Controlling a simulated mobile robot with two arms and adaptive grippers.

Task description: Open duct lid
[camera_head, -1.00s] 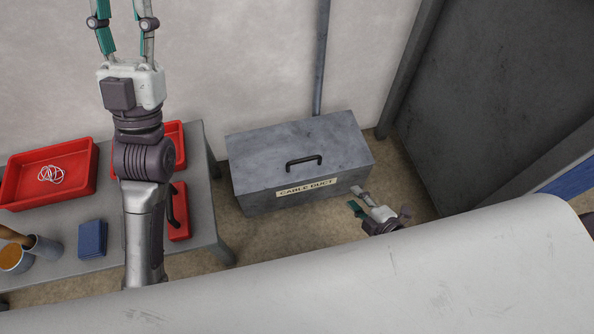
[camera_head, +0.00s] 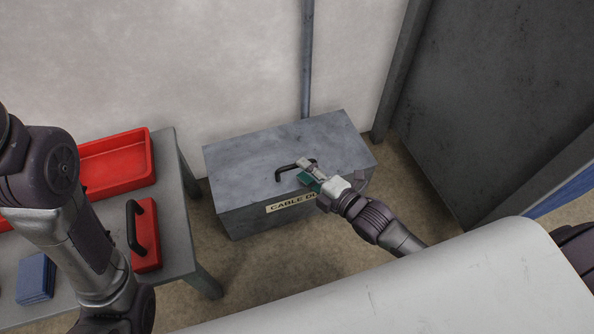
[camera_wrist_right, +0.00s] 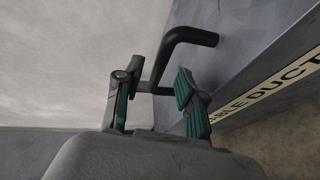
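The grey cable duct (camera_head: 245,163) stands on the floor against the wall, its flat lid closed and a "CABLE DUCT" label on its front. A black bar handle (camera_head: 283,172) sits on the lid near the front edge. My right gripper (camera_head: 306,171) is at the right end of the handle. In the right wrist view the gripper (camera_wrist_right: 158,92) is open, and the black handle (camera_wrist_right: 190,38) passes between and just beyond its two fingers. I cannot tell whether they touch it. My left arm shows at the left, but its gripper is out of view.
A grey table (camera_head: 184,226) stands at the left with a red tray (camera_head: 118,165), a red box with a black handle (camera_head: 146,240) and a blue block (camera_head: 36,278). A grey pipe (camera_head: 307,60) runs up the wall behind the duct. A dark panel (camera_head: 490,90) stands at the right.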

